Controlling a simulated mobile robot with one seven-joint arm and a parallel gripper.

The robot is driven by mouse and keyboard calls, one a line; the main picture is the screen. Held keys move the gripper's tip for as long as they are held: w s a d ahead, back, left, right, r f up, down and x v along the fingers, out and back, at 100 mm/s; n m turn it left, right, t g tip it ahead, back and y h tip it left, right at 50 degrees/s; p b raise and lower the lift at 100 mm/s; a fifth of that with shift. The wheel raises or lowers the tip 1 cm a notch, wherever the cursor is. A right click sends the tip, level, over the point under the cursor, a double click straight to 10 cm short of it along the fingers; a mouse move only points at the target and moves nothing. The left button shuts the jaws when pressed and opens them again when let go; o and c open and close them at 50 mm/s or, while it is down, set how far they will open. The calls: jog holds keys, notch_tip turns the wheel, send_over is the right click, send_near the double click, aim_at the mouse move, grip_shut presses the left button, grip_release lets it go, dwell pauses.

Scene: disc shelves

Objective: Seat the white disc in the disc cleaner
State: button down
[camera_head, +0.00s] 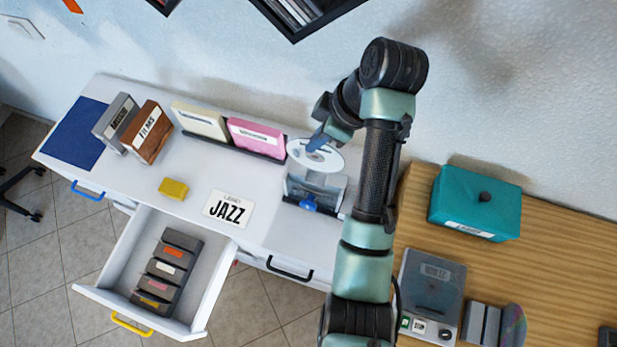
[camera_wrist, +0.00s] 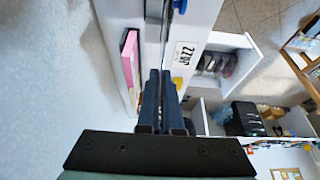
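The white disc (camera_head: 327,158) stands over the grey, see-through disc cleaner (camera_head: 318,190) with the blue knob, near the right end of the white desk. My gripper (camera_head: 314,146) reaches in from above, and its blue fingers are at the disc's upper part. In the wrist view the dark blue fingers of my gripper (camera_wrist: 160,74) are close together, with the disc pinched edge-on and hardly visible. The disc's lower edge overlaps the cleaner's top in the head view. I cannot tell whether it touches or sits in the slot.
A pink case (camera_head: 255,137) and a cream case (camera_head: 199,121) stand left of the cleaner. A JAZZ card (camera_head: 228,209) lies in front. An open drawer (camera_head: 207,290) holds several cases. A teal box (camera_head: 476,203) and grey device (camera_head: 431,285) are on the wooden table.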

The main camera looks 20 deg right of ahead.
jog(key=p, duration=0.1)
send_over(314, 181)
jog(key=s, duration=0.2)
notch_tip(314, 181, down, 12)
jog(key=shift+w+a+f, duration=0.1)
jog(key=shift+w+f, duration=0.1)
jog(key=shift+f, duration=1.05)
jog(key=shift+w+a+f, duration=0.1)
jog(key=shift+w+f, duration=0.05)
jog(key=shift+f, duration=1.1)
jog(key=shift+f, duration=0.2)
jog(key=c, duration=1.1)
grip_release()
jog(key=shift+r, duration=0.1)
